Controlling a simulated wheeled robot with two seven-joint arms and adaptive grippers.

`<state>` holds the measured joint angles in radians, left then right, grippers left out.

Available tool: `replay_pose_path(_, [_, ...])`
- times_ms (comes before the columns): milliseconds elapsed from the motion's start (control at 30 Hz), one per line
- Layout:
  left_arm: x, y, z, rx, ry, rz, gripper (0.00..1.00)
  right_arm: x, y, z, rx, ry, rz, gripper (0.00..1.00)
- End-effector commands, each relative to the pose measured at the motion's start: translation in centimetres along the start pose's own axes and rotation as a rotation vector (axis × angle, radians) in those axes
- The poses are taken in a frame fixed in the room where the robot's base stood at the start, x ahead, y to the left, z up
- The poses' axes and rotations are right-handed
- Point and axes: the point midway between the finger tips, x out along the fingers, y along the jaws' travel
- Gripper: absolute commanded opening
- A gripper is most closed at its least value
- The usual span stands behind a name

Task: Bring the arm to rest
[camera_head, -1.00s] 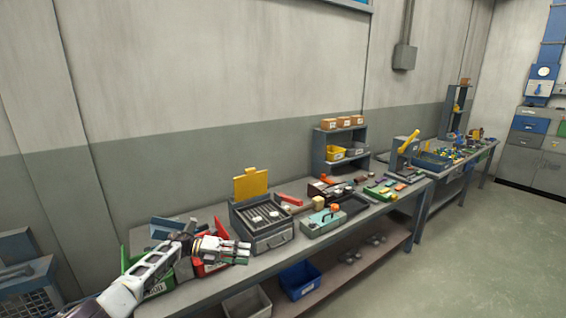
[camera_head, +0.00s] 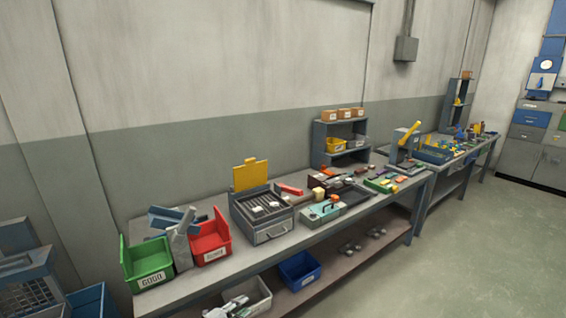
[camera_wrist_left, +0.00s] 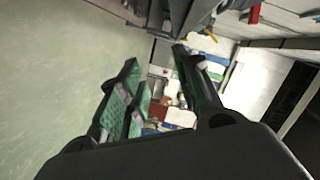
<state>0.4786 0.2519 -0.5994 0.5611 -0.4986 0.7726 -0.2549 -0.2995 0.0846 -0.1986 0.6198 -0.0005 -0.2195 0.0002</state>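My right gripper is in neither view.
The bench top (camera_head: 185,290) holds a green bin (camera_head: 148,262), a red bin (camera_head: 211,242) and a grey box with a raised yellow lid (camera_head: 250,175). A grey bin (camera_head: 262,303) and a blue bin (camera_head: 300,271) stand below. Open floor (camera_head: 450,260) lies to the right.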

Motion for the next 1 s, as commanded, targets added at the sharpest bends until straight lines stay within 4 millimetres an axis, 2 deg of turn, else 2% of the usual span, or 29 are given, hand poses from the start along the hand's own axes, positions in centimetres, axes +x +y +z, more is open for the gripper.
replay_pose_path(33, [-0.7,2.3,0.7,-0.049,-0.042,0.004,0.34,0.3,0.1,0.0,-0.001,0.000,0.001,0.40])
replay_pose_path(267, [-4.2,10.8,3.5,-0.253,-0.242,0.020,0.34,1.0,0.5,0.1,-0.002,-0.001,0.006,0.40])
replay_pose_path(500, [-9.1,19.9,5.4,-0.454,-0.446,0.048,0.34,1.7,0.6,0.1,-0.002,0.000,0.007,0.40])
replay_pose_path(767, [-15.3,29.4,5.9,-0.654,-0.658,0.089,0.34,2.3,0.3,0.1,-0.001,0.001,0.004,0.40])
replay_pose_path(1000, [-21.7,37.7,5.1,-0.822,-0.848,0.135,0.34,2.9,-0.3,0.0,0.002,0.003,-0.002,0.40])
